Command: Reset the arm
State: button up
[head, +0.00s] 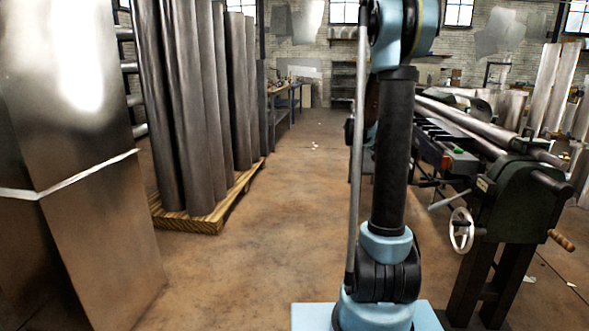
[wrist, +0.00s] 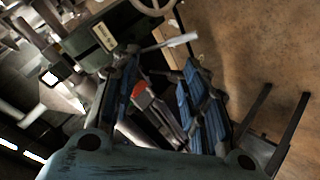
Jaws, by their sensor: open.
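My gripper (wrist: 159,70) shows in the wrist view with its two blue-padded fingers spread apart. It is open. A red and grey part (wrist: 141,90) shows between the fingers; I cannot tell how far beyond them it lies, and nothing looks gripped. My light blue and black arm (head: 390,150) stands upright in the middle of the head view. Its upper end runs out of the top of the picture, and my gripper does not show there.
A dark green machine (head: 515,200) with a white handwheel (head: 461,230) stands right of my arm, and also shows in the wrist view (wrist: 105,35). Tall dark pipes (head: 190,110) stand on a wooden pallet (head: 212,220) at left, behind a strapped metal stack (head: 75,170). The aisle floor (head: 290,190) is clear.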

jog(key=s+a+f+n+y, duration=0.3)
jog(key=s+a, duration=0.4)
jog(key=s, duration=0.4)
jog(key=s+a+f+n+t+y, duration=0.1)
jog(key=s+a+f+n+y, duration=0.2)
jog(key=s+a, duration=0.5)
jog(key=s+a+f+n+y, duration=0.2)
jog(key=s+a+f+y, duration=0.2)
jog(key=s, duration=1.1)
jog(key=a+f, duration=0.1)
jog(key=a, duration=0.2)
jog(key=shift+s+a+n+t, duration=0.3)
jog(key=shift+a+n+t, duration=0.1)
